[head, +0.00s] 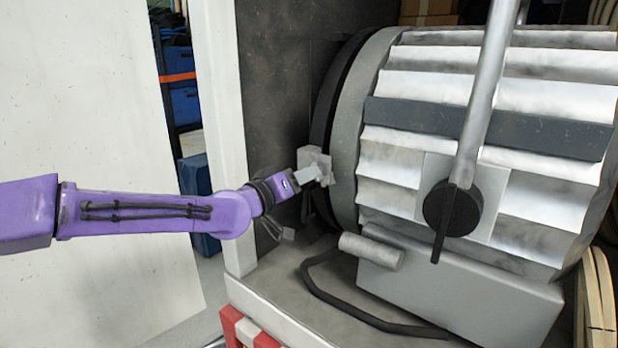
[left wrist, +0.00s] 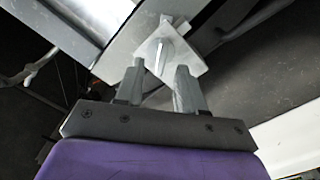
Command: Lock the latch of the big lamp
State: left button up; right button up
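The big lamp (head: 395,150) is a large grey ribbed drum lying on its side, with a ring-shaped front rim at its left. The latch (head: 319,157), a small light grey plate with a protruding piece, sits on this rim. In the left wrist view the latch (left wrist: 178,57) shows as a tilted square plate with a thin raised lever in its middle. My left gripper (head: 311,175) is at the latch. In the left wrist view its two fingers (left wrist: 160,70) are apart, with the plate just beyond their tips. I cannot tell whether they touch it. My right gripper is not in view.
The lamp rests in a grey truck bed (head: 275,285) beside a pale post (head: 220,100). A metal yoke arm with a black knob (head: 453,208) crosses the lamp's side. A black cable (head: 345,305) lies below. Shelves with blue bins (head: 185,105) stand behind.

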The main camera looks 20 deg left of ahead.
pick_arm(q)
jog(key=x, duration=0.2)
jog(key=shift+w+p, duration=0.3)
jog(key=shift+w, duration=0.1)
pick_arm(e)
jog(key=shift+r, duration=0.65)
pick_arm(q)
jog(key=shift+d, duration=0.1)
jog(key=shift+c, duration=0.3)
grip_shut()
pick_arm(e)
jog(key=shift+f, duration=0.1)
pick_arm(q)
jog(key=m+b, duration=0.3)
jog(key=m, duration=0.2)
jog(key=shift+s+d+r+m+b, duration=0.1)
jog(key=shift+d+r+m+b, duration=0.15)
jog(key=shift+m+b, duration=0.1)
jog(key=shift+a+r+m, duration=0.1)
jog(key=shift+m, duration=0.45)
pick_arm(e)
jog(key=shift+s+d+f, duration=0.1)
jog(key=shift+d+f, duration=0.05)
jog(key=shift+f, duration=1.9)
